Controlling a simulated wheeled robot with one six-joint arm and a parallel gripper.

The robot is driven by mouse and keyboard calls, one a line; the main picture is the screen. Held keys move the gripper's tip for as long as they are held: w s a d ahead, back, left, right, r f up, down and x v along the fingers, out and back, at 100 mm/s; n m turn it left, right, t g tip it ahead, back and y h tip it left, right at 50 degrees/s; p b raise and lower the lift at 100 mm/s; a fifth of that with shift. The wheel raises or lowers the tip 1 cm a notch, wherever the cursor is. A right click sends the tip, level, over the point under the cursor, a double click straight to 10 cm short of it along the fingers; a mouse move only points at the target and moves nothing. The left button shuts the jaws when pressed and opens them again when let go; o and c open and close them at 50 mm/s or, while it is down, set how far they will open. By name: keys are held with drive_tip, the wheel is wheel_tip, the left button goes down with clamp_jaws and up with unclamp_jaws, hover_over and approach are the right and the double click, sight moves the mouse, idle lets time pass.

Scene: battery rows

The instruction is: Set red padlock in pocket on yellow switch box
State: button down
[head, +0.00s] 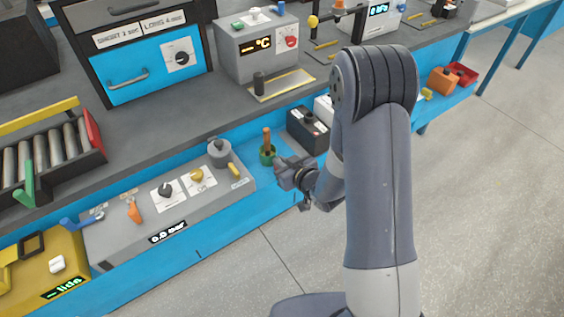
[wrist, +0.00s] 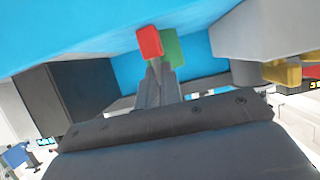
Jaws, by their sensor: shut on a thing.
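My gripper (head: 283,172) is over the blue lower shelf, between the grey control panel and a black battery. In the wrist view its fingers (wrist: 160,75) are shut on a small red block-like thing, which I take for the red padlock (wrist: 149,42). The padlock cannot be made out in the head view. The yellow switch box (head: 78,266) is at the lower left of the head view, partly cut off, with a dark square frame (head: 32,245), a white knob (head: 57,264) and a lit display. I cannot tell whether the frame is the pocket.
A green cup (head: 267,158) with a brown handle stands by my gripper; green also shows behind the padlock (wrist: 171,48). The grey control panel (head: 140,240) with knobs lies between my gripper and the yellow box. A black battery (head: 308,130) is at right. The worktop overhangs behind.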

drive_tip(key=c, duration=1.6)
unclamp_jaws()
